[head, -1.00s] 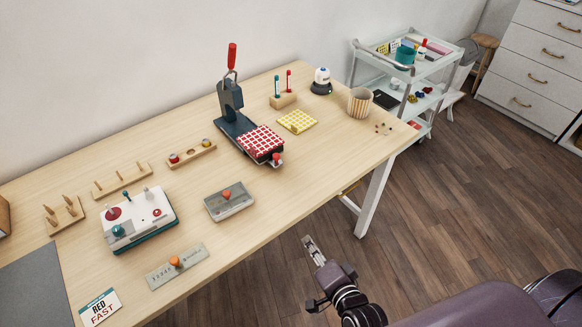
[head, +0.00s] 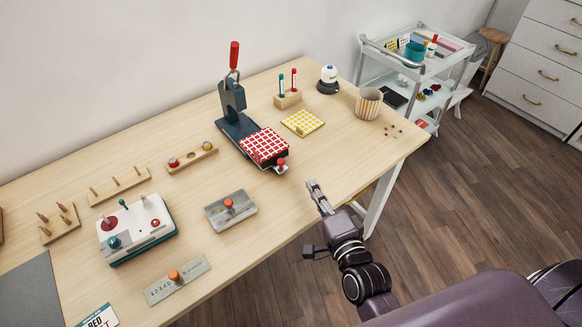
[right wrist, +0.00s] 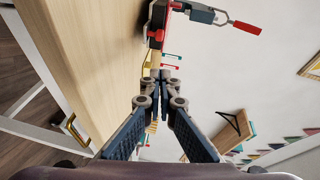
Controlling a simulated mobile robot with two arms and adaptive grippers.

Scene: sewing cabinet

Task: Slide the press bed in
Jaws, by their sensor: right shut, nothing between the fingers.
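The press (head: 233,106) stands at the back of the table, a dark blue frame with a red-handled lever. Its bed (head: 264,146), covered in red-and-white checked cloth, sticks out toward the table's front edge. A red knob (head: 281,163) sits at the bed's front end. My right gripper (head: 313,186) is shut and empty, by the table's front edge, below and to the right of the knob and apart from it. In the right wrist view the closed fingertips (right wrist: 165,73) point toward the press (right wrist: 202,13), which lies at the top. My left gripper is not in view.
A yellow checked pad (head: 303,123), a striped cup (head: 368,103) and a marker holder (head: 288,99) stand right of the press. A grey block with an orange knob (head: 230,210) lies nearer the front edge. Bare table lies between the bed and the edge.

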